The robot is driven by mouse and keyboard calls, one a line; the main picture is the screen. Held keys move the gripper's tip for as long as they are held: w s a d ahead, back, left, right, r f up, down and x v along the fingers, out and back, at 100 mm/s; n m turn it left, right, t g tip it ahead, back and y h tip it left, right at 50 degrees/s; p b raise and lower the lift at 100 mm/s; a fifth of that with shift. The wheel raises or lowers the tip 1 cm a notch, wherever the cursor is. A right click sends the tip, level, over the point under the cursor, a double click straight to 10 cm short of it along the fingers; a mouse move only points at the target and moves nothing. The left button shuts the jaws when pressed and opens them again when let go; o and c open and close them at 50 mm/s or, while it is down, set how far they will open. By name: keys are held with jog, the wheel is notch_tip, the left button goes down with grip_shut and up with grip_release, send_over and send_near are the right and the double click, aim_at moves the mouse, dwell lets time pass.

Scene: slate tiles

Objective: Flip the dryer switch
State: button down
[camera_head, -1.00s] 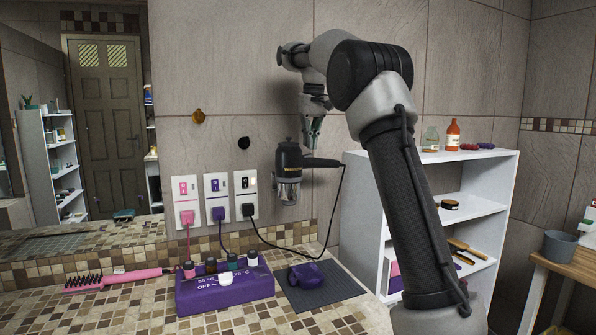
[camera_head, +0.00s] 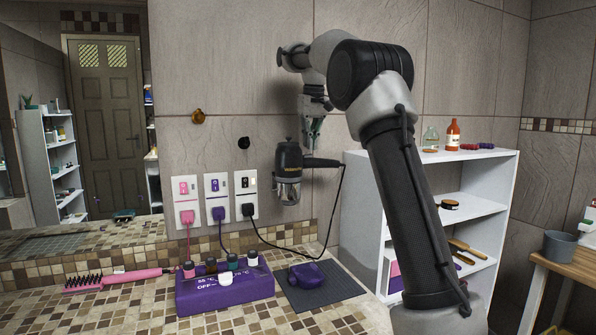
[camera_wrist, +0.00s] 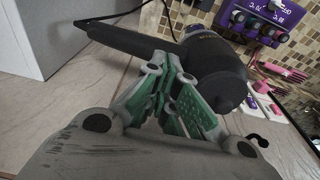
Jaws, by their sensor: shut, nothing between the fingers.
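A black hair dryer (camera_head: 289,165) hangs on the tiled wall, its handle pointing right; it also shows close up in the wrist view (camera_wrist: 208,65). Its black cord runs down and left to the black plug (camera_head: 248,210) under a switch plate with a black switch (camera_head: 245,182). Purple (camera_head: 215,185) and pink (camera_head: 183,187) switches stand left of it, each above its own plug. My gripper (camera_head: 312,148) is shut and empty, pointing down just above the dryer's handle, up and right of the switches. Its green fingers (camera_wrist: 178,88) fill the middle of the wrist view. I cannot tell whether they touch the handle.
A purple box (camera_head: 226,289) with several bottles, a pink brush (camera_head: 117,279) and a purple object on a grey mat (camera_head: 342,284) lie on the tiled counter. A white shelf (camera_head: 366,195) stands to the right.

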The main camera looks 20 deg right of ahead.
jog(key=shift+f, duration=1.05)
dwell(0.4)
jog(key=shift+r, duration=3.5)
